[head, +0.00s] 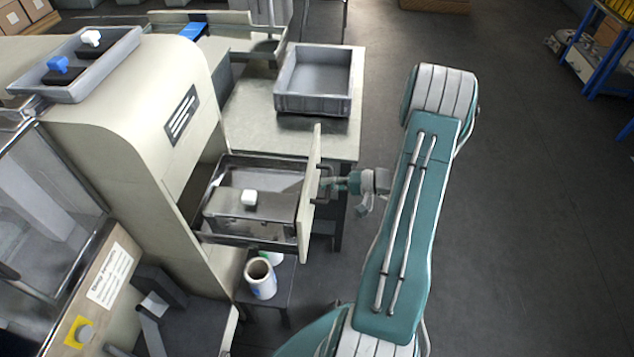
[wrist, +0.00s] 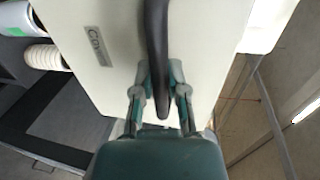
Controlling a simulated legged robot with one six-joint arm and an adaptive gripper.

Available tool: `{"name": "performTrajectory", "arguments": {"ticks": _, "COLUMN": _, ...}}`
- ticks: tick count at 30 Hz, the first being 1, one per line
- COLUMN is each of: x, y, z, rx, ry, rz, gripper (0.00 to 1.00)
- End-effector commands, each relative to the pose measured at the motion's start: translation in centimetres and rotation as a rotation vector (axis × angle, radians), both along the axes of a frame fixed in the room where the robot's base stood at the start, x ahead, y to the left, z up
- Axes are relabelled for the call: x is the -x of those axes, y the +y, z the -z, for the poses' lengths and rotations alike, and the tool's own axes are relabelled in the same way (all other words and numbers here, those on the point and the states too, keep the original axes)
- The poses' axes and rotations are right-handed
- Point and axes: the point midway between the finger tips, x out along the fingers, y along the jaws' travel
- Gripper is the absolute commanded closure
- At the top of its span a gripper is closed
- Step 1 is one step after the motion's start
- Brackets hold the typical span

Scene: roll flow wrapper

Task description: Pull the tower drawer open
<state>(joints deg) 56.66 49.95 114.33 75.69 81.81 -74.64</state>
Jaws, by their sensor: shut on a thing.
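The tower drawer (head: 304,205) stands out from the cream tower (head: 130,130), and its inside shows in the head view. In it sits a metal block with a white knob (head: 249,198). My gripper (head: 328,184) is at the outer face of the drawer front. In the wrist view, the cream drawer front (wrist: 105,75) carries a dark curved handle (wrist: 156,50). My gripper (wrist: 160,90) has its fingers on both sides of the handle's lower part and is shut on it. In the head view the handle is mostly hidden by the gripper.
A grey crate (head: 313,105) stands on the table (head: 245,125) behind the drawer. White rolls (head: 261,280) stand on a low dark stand below the drawer. A grey tray (head: 60,85) with blue and white knobs lies on top of the tower. Floor to the right (head: 540,200) is clear.

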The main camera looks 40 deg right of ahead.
Motion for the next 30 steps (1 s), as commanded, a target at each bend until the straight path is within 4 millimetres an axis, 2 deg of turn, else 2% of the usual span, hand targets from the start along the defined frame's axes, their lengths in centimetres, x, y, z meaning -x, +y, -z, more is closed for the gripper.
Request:
{"name": "performTrajectory", "arguments": {"ticks": 1, "x": 0.3, "y": 0.1, "z": 0.4, "rx": 0.0, "ry": 0.012, "rz": -0.002, "gripper": 1.0}}
{"name": "performTrajectory", "arguments": {"ticks": 12, "x": 0.4, "y": 0.0, "z": 0.4, "rx": -0.001, "ry": 0.012, "rz": -0.003, "gripper": 1.0}}
{"name": "performTrajectory", "arguments": {"ticks": 13, "x": 0.4, "y": 0.0, "z": 0.4, "rx": -0.001, "ry": 0.012, "rz": -0.003, "gripper": 0.77}}
{"name": "performTrajectory", "arguments": {"ticks": 14, "x": 0.4, "y": 0.0, "z": 0.4, "rx": -0.001, "ry": 0.011, "rz": -0.003, "gripper": 0.64}}
{"name": "performTrajectory", "arguments": {"ticks": 15, "x": 0.4, "y": 0.0, "z": 0.4, "rx": -0.001, "ry": 0.011, "rz": -0.003, "gripper": 0.46}}
{"name": "performTrajectory", "arguments": {"ticks": 26, "x": 0.3, "y": -0.2, "z": 0.1, "rx": 0.001, "ry": 0.004, "rz": -0.001, "gripper": 0.46}}
{"name": "performTrajectory", "arguments": {"ticks": 30, "x": 1.0, "y": -1.1, "z": -0.1, "rx": 0.002, "ry": 0.003, "rz": 0.002, "gripper": 0.46}}
